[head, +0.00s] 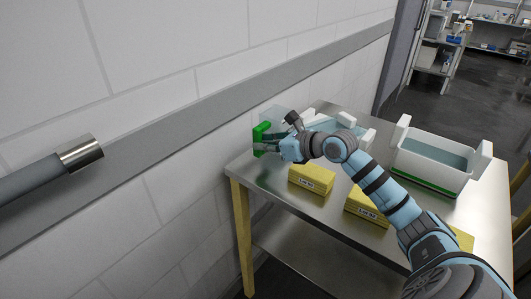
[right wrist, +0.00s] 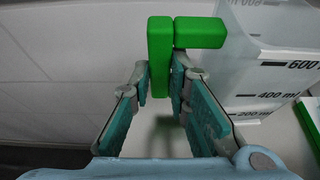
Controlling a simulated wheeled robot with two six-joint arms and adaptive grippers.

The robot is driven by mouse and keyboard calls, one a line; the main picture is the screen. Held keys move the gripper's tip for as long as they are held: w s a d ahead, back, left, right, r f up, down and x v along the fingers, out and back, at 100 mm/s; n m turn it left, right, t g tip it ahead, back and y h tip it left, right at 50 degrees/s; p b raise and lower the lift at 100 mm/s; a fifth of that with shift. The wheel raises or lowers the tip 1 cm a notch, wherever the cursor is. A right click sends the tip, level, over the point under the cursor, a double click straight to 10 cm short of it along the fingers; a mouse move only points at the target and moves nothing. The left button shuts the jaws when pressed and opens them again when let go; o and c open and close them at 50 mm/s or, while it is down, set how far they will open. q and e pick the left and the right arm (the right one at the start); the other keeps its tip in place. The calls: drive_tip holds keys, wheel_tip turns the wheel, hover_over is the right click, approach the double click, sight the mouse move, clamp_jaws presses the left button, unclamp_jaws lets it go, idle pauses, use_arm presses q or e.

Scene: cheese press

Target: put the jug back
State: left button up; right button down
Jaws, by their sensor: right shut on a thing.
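The jug is a clear measuring jug with a green handle (head: 260,138), at the far left corner of the steel table in the head view. Its translucent body (right wrist: 275,60) shows black ml marks in the right wrist view and looks upright. My right gripper (head: 277,147) is shut on the green handle; in the right wrist view its fingers (right wrist: 163,80) sit on both sides of the handle's upright bar. I cannot tell whether the jug's base touches the table. My left gripper is out of view.
The steel table (head: 280,187) has yellow labelled blocks (head: 312,179) near its front edge. A white tub (head: 432,165) with a green stripe stands at right. Another bluish container (head: 345,128) is behind my right arm. The wall (head: 190,190) runs close along the left.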

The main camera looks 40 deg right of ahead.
drive_tip(key=shift+f, duration=1.35)
drive_tip(key=c, duration=1.5)
unclamp_jaws()
drive_tip(key=shift+r, duration=0.1)
drive_tip(key=shift+c, duration=0.2)
drive_tip(key=shift+r, duration=0.15)
drive_tip(key=p+v, duration=1.2)
